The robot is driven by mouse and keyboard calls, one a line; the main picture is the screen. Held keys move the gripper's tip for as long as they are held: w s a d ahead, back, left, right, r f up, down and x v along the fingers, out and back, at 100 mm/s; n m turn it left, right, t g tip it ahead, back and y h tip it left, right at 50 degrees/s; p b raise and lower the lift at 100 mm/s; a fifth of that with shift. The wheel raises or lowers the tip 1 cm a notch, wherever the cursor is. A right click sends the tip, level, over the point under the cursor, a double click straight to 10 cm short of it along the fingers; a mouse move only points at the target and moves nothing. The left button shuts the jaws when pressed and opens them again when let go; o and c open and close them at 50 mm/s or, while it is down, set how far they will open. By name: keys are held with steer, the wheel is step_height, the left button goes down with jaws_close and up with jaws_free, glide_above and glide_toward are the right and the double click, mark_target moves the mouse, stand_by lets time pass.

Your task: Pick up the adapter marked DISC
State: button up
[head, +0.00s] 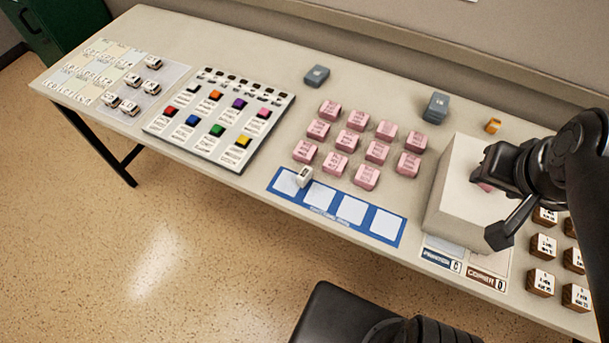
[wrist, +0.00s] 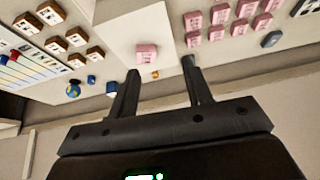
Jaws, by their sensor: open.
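I cannot read DISC on any piece, so I cannot tell which is the adapter. A pink block (wrist: 147,53) lies on top of a white box (head: 459,180). In the head view only a bit of this block (head: 486,188) shows beside my gripper (head: 491,203). My gripper is open and empty above the box. In the wrist view its two fingers (wrist: 161,72) are spread, with the pink block beyond the tips, between them and apart from them. Several more pink blocks (head: 357,119) stand in rows on the table, their lettering too small to read.
Two grey-blue blocks (head: 317,76) (head: 437,108) and a small orange piece (head: 493,125) stand behind. A blue strip (head: 328,216) with white squares carries a small white block (head: 305,176). A colored-button panel (head: 219,120) is left. Wooden blocks (head: 541,283) crowd the right.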

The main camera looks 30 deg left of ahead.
steer(key=w+a+f+g+y, duration=0.1)
steer(key=w+a+f+g, duration=0.1)
steer(key=w+a, duration=0.55)
steer(key=m+g+h, duration=0.1)
steer(key=m+g, duration=0.1)
steer(key=g, duration=0.3)
glide_above(305, 172)
step_height(305, 172, down, 20)
steer(key=shift+s+d+r, duration=0.1)
steer(key=shift+f, duration=3.1)
jaws_close()
